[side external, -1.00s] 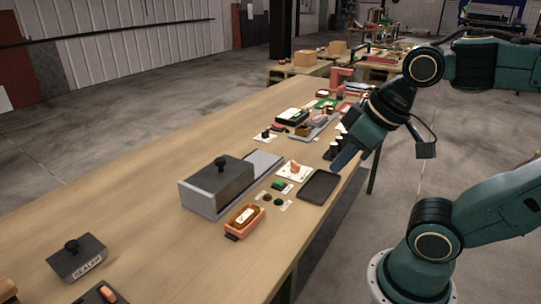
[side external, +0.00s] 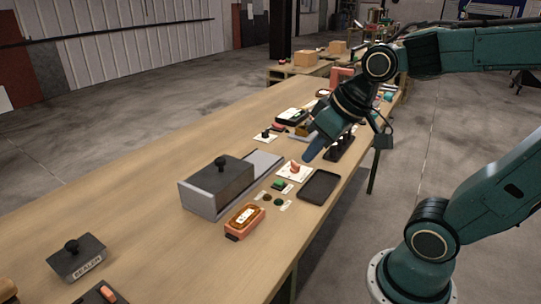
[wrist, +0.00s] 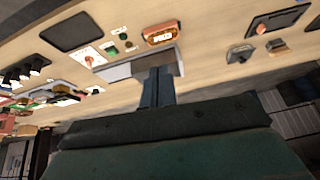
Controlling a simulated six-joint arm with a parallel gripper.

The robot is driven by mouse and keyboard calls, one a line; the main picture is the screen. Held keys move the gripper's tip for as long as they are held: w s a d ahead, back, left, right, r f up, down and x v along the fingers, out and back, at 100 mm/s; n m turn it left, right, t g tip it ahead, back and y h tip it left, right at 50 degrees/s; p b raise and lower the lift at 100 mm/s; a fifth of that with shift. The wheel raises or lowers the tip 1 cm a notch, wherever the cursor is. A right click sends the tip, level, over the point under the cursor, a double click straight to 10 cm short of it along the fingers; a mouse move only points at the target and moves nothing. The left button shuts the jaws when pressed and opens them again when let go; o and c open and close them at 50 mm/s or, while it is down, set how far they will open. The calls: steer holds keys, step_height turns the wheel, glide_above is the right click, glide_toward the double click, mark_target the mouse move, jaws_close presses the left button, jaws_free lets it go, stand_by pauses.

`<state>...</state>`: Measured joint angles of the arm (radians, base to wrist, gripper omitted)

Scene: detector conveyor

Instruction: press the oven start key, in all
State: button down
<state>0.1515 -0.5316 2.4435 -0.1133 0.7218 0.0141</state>
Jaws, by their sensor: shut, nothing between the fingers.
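No readable label marks the oven start key, so I cannot tell which control it is. A green square key (side external: 281,185) sits beside a grey box with a black-knobbed lid (side external: 217,185), which looks like the oven. A round green button (side external: 279,203) with a small dark button beside it lies just nearer. A white plate with an orange knob (side external: 294,170) is behind the green key. My gripper (side external: 307,156) is shut and empty, above and slightly right of this plate, apart from the controls. In the wrist view its fingers (wrist: 157,86) overlap the grey box.
A black tray (side external: 318,187) lies right of the controls, and an orange-rimmed box (side external: 245,219) stands in front. A box marked SEALER (side external: 77,258) is at front left. Black cylinders (side external: 341,147) stand near my gripper at the right edge.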

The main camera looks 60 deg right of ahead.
steer(key=w+d+f+m+t, duration=0.1)
steer(key=w+d+f, duration=0.15)
steer(key=w, duration=0.35)
steer(key=w+d+f+m, duration=0.2)
steer(key=w+d, duration=0.2)
steer(key=w, duration=0.1)
steer(key=m+t, duration=0.2)
steer(key=m, duration=0.2)
glide_above(282, 183)
step_height(282, 183, down, 8)
steer(key=shift+f+y, duration=0.2)
steer(key=shift+y, duration=0.2)
steer(key=shift+f, duration=0.15)
steer(key=shift+f, duration=4.25)
